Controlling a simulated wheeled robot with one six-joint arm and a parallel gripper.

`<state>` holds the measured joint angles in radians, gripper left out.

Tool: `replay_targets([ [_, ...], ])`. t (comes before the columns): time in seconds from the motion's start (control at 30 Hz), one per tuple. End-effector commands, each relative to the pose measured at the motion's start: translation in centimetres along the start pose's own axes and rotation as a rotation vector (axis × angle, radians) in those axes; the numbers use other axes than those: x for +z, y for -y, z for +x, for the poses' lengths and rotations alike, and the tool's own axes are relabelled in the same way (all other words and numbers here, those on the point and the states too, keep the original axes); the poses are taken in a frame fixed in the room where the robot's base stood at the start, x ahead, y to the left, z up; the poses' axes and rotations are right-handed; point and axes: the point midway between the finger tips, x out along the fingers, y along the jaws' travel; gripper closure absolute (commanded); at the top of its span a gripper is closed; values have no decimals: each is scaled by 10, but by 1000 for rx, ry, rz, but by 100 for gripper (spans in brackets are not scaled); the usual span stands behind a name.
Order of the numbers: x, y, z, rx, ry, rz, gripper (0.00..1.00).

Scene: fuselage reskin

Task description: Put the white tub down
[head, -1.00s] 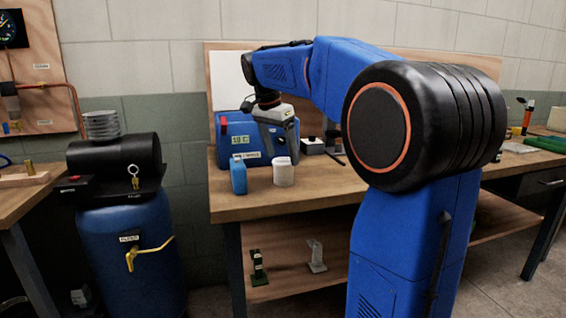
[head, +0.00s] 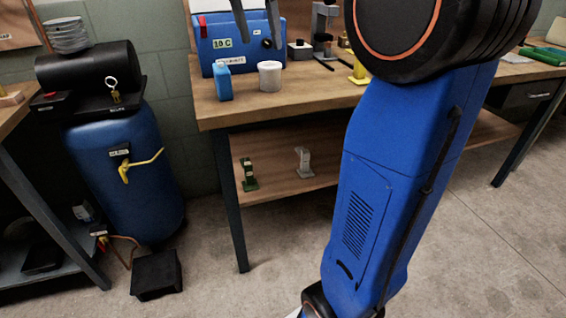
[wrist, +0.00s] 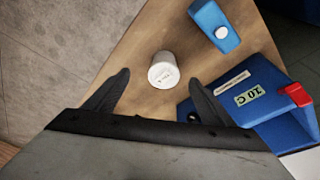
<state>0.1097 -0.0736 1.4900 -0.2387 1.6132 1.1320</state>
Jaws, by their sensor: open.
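The white tub (head: 270,76) stands upright on the wooden bench, near its front left part. It also shows in the wrist view (wrist: 163,72), with small dark lettering on it. My gripper (head: 263,42) hangs above the tub with its two dark fingers spread apart and nothing between them. In the head view a gap shows between the fingertips and the tub. In the wrist view my gripper (wrist: 158,78) frames the tub between its fingertips. The upper part of my gripper is cut off by the head view's top edge.
A blue bottle (head: 223,83) stands just left of the tub. A blue box labelled 10 C (head: 207,50) stands behind them. A yellow item (head: 359,68) is further right. Bare bench top (head: 310,90) lies between. A blue tank (head: 135,180) stands left of the bench.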

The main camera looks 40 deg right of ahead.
Motion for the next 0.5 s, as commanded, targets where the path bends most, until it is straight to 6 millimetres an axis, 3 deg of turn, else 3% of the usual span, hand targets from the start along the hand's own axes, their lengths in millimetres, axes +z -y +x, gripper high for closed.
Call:
replay_targets([
  [0.27, 72, -63, 38, -114, 8, -349, 24],
  [0.5, 136, -118, 87, -217, -10, -644, 24],
])
